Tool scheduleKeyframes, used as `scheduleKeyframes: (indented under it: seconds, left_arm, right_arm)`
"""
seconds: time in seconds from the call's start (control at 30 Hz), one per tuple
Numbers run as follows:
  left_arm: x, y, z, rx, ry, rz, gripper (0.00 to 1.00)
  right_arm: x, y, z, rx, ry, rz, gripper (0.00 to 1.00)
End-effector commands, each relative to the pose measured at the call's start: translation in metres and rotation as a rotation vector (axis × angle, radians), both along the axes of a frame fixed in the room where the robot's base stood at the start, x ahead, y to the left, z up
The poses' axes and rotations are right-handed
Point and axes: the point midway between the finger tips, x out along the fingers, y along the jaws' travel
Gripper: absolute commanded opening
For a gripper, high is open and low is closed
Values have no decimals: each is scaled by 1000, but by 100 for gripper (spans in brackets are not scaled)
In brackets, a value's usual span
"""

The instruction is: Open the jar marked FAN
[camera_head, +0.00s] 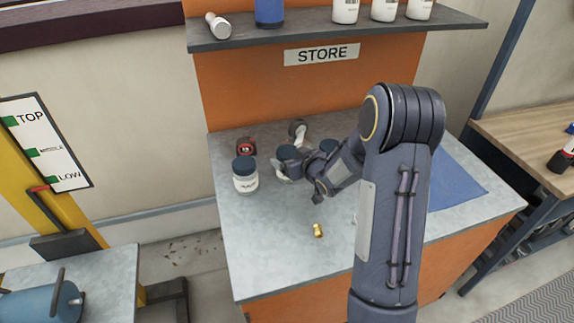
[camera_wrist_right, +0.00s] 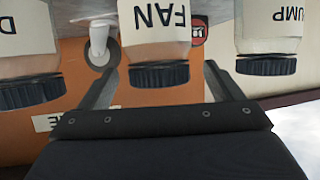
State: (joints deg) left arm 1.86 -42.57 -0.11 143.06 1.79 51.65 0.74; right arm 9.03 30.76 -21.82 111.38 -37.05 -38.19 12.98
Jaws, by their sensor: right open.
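The jar marked FAN (camera_wrist_right: 158,47) is a clear jar with a white label and a ribbed dark blue lid (camera_wrist_right: 159,76). It appears upside down in the right wrist view. The lid is on the jar. My right gripper (camera_wrist_right: 161,72) is open, with one finger on each side of the lid and a visible gap on both sides. In the head view my right gripper (camera_head: 291,170) is at the middle jar (camera_head: 288,153), partly hiding it. My left gripper is not in view.
A similar jar ending in UMP (camera_wrist_right: 268,45) stands to one side, also seen in the head view (camera_head: 245,180); another jar (camera_wrist_right: 30,75) stands opposite. A red tape measure (camera_head: 246,146), caster (camera_head: 298,128), brass fitting (camera_head: 318,230) and blue mat (camera_head: 455,182) are on the counter. The STORE shelf (camera_head: 300,36) overhangs behind.

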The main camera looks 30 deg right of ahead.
Motion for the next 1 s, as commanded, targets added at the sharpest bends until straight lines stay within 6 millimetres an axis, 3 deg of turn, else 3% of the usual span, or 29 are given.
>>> scheduleKeyframes:
  seconds: [0.33, 0.63, 1.0]
  left_arm:
    - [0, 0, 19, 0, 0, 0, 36]
    - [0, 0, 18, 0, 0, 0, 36]
    - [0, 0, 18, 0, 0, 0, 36]
  right_arm:
    - [40, -1, -18, -1, 2, 0, 86]
    - [45, -1, -21, 0, 1, -1, 86]
    - [44, -1, -20, 0, 1, -1, 38]
